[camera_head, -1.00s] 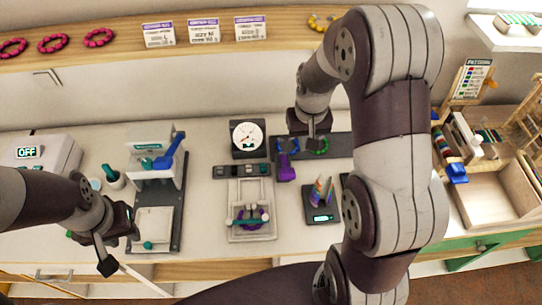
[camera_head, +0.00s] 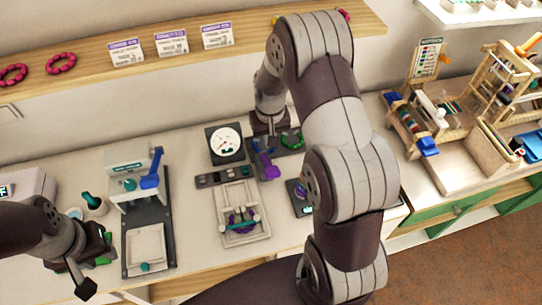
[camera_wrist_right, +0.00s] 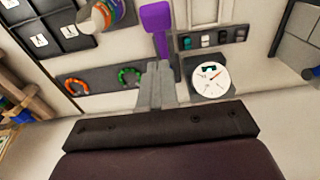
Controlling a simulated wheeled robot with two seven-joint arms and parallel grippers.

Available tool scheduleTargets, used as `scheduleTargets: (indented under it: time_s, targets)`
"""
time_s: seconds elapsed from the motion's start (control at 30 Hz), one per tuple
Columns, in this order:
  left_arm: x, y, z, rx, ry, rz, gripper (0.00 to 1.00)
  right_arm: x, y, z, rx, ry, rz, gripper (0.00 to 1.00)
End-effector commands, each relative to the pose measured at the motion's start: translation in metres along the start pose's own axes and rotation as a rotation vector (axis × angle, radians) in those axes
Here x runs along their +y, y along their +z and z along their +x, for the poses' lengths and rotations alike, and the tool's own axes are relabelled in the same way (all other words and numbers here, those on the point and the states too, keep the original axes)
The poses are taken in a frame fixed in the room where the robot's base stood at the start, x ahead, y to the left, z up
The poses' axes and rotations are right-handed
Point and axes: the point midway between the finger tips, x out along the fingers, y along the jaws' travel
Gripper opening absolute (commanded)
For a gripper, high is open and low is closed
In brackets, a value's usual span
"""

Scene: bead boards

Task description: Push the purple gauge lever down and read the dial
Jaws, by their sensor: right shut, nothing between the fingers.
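The purple gauge lever (camera_head: 268,167) sits just right of the dial in the head view. In the right wrist view the lever (camera_wrist_right: 156,22) is a purple bar beyond my fingertips. In the head view the right arm partly covers this area. My left gripper (camera_head: 96,265) hangs at the lower left, away from the lever; its jaws are unclear.
A bead tray (camera_head: 264,230) lies below the dial, with a row of switches (camera_head: 224,177) between them. A press with a blue handle (camera_head: 150,180) stands to the left.

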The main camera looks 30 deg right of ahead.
Motion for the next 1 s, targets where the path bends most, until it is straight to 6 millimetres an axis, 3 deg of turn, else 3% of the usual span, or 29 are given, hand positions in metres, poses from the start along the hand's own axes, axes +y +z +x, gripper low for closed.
scheduleTargets:
  time_s: [0.2,0.4,1.0]
  targets:
    - [0.0,-0.002,-0.018,0.0,0.0,0.0,0.37,0.0,0.003,0.041,-0.004,0.0,0.0,0.0]
    - [0.0,-0.004,-0.029,0.0,0.0,0.0,0.37,0.0,0.018,0.064,-0.002,0.0,0.0,0.0]
    - [0.0,-0.003,-0.024,0.0,0.0,0.0,0.37,-0.001,0.019,0.077,0.015,0.0,0.0,0.0]
